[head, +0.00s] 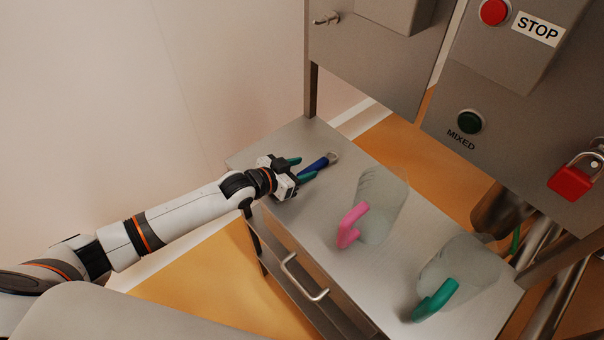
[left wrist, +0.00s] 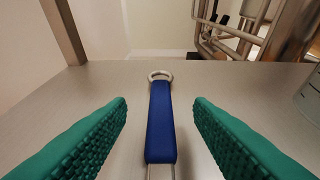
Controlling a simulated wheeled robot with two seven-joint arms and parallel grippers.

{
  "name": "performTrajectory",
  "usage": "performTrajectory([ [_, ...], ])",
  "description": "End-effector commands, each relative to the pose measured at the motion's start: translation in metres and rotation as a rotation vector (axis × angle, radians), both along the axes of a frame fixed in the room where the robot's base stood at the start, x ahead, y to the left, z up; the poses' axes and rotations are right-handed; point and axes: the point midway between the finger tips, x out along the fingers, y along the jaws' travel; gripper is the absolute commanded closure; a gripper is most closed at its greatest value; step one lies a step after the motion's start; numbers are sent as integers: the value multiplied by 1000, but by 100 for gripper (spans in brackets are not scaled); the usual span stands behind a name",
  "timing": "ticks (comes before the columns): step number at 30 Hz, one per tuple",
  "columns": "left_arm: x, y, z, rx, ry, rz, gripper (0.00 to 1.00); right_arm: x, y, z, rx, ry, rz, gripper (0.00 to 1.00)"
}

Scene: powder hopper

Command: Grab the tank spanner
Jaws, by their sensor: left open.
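The tank spanner (head: 316,165) has a blue handle and a metal ring end, and it lies on the steel table (head: 260,150) near its far left part. In the left wrist view the spanner (left wrist: 160,122) runs straight away from me, with its ring at the far end. My left gripper (head: 297,169) is open, with green fingertips on either side of the blue handle. In the wrist view both fingers (left wrist: 160,135) stand apart from the handle. The near end of the spanner runs out of the wrist view. My right gripper is not in view.
A clear jug with a pink handle (head: 352,226) and one with a green handle (head: 436,300) stand on the table to the right. A drawer with a bar handle (head: 303,279) is below the table's front edge. A steel cabinet with a STOP button (head: 494,12) rises behind.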

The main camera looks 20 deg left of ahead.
Motion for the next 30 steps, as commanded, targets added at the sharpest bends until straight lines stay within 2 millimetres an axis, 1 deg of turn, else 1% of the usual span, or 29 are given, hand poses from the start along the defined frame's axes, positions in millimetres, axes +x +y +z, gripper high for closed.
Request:
performTrajectory([
  [1,6,-5,0,-1,-1,0,53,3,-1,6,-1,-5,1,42],
  [4,16,-11,-7,-1,-1,0,53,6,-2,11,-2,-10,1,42],
  [9,29,-20,-16,-2,-1,0,53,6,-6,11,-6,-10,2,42],
  [17,31,-22,-19,-1,-1,0,53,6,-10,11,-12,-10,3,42],
  [18,31,-22,-18,-1,-1,0,54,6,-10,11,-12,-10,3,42],
  [19,31,-22,-18,-1,-1,0,59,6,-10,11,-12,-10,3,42],
  [26,31,-21,-18,-1,-1,0,97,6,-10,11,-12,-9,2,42],
  [27,31,-21,-18,-1,-1,0,100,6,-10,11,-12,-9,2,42],
  [30,32,-21,-18,-2,-3,0,100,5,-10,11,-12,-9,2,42],
])
